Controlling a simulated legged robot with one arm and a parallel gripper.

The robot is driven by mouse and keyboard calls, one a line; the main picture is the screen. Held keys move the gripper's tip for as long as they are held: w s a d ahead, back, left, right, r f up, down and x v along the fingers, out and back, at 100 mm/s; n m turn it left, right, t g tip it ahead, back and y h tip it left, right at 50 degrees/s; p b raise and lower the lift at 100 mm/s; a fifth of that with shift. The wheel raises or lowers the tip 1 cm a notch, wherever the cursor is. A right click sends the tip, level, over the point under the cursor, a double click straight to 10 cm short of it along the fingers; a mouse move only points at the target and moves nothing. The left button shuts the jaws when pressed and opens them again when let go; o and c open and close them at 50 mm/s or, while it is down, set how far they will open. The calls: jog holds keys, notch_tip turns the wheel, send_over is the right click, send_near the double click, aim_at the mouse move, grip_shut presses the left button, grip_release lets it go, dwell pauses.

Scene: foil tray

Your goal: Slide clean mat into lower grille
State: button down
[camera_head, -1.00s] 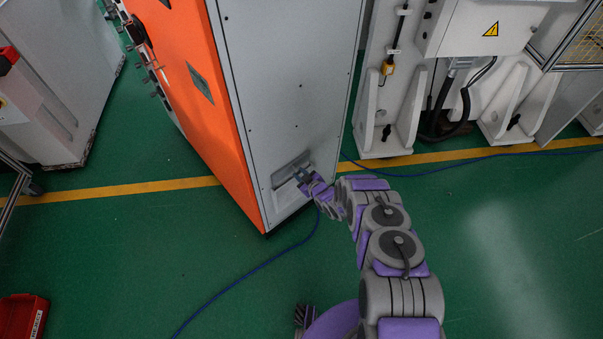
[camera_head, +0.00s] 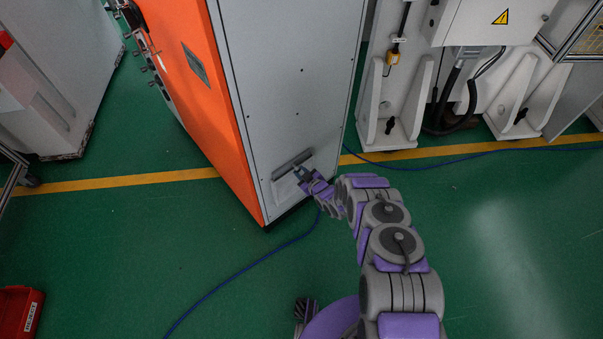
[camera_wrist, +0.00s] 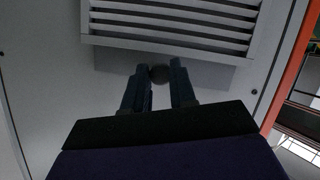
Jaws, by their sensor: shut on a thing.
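The lower grille (camera_head: 283,190) is a pale panel low on the grey side of the orange and grey cabinet, with a dark bar-like edge along its top in the head view. In the wrist view the grille (camera_wrist: 170,32) shows as several pale horizontal slats across the top. I cannot make out a clean mat in either view.
The grey cabinet side (camera_head: 290,80) rises above the grille. A blue cable (camera_head: 245,270) runs over the green floor. A red bin (camera_head: 17,312) is at the lower left. White machine supports (camera_head: 395,105) stand at the right back. Open floor lies to the right of my arm.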

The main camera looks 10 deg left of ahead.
dwell(0.3)
jog(key=c, duration=0.8)
grip_release()
jog(key=shift+c, duration=0.2)
jog(key=p+v, duration=0.4)
jog(key=v, duration=1.3)
jog(key=shift+s+p, duration=0.15)
jog(key=shift+p, duration=0.25)
jog(key=shift+d, duration=0.1)
